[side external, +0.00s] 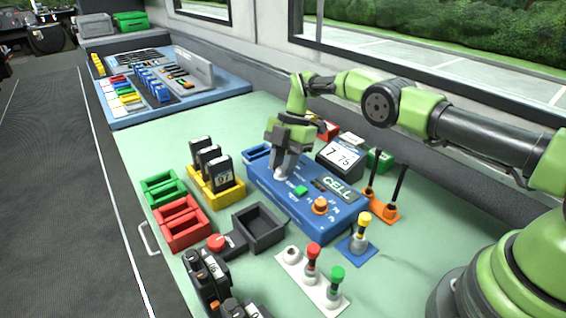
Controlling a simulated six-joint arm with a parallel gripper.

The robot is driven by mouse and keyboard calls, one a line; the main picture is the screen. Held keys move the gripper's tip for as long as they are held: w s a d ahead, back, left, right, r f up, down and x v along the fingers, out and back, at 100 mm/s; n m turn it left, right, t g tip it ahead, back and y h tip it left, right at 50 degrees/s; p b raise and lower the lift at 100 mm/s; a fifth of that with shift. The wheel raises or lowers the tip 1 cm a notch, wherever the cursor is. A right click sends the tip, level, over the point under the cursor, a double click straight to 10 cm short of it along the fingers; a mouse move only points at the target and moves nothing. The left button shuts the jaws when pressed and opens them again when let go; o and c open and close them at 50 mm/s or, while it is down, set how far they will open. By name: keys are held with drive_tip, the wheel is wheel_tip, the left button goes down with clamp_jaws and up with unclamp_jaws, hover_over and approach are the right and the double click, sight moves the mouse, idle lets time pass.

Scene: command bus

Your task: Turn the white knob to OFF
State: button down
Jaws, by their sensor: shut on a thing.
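The white knob (281,175) sits on the top of the blue CELL panel (335,217), toward its left end. My gripper (283,165) points down over the knob and is shut on it. The fingers cover much of the knob, so its pointer and the OFF mark cannot be made out. An orange knob (320,206) and a green button (301,191) are on the same panel, to the right of my gripper.
A yellow rack (228,194) with black modules stands left of the panel. A dark tray (262,229) lies in front. A display box (341,157) and orange stand (381,208) are close behind and right. The green bench (150,140) is clear at the back left.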

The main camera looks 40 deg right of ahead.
drive_tip(key=c, duration=1)
unclamp_jaws()
drive_tip(key=shift+o, duration=0.2)
wheel_tip(320, 180, up, 10)
